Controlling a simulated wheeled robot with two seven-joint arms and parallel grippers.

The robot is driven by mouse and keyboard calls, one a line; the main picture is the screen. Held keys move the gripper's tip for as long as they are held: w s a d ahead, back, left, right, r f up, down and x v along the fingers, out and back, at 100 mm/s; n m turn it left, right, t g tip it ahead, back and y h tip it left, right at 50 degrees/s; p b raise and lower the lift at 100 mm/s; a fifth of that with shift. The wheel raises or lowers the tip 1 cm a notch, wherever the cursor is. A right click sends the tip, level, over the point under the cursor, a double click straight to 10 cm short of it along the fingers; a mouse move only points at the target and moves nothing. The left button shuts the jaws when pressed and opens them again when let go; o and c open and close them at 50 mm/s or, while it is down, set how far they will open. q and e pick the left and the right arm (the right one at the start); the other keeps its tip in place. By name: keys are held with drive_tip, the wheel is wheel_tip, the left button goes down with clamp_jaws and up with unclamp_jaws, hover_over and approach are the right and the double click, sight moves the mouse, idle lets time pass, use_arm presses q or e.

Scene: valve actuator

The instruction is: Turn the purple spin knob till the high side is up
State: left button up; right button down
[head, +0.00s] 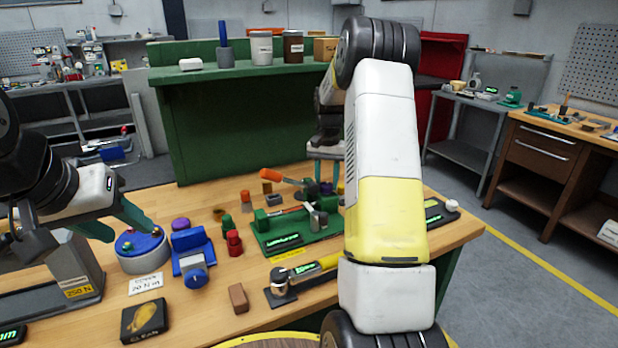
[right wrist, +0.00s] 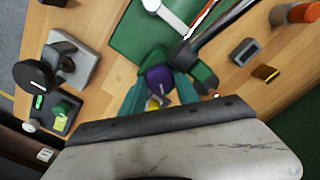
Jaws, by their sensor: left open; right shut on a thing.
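The purple spin knob (right wrist: 160,79) sits at the edge of a green fixture, between the two teal fingers of my right gripper (right wrist: 160,92), which is shut on it. A yellow bit shows just below the knob. In the head view my right arm hides most of that spot; a small purple patch of the knob (head: 340,188) shows beside the fingers. I cannot tell which side of the knob is high. My left gripper (head: 116,222) is open and empty, with its teal fingers near a round grey-and-blue part on the bench's left.
Bare wood shows at the bench's front.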

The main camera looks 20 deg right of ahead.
sight(326, 184)
drive_tip(key=m, duration=0.5)
drive_tip(key=shift+m, duration=0.3)
drive_tip(key=shift+w+r+m, duration=0.1)
drive_tip(key=shift+m, duration=2)
drive_tip(key=c, duration=0.9)
unclamp_jaws()
wheel_tip(326, 184, up, 8)
drive_tip(key=shift+f, duration=0.2)
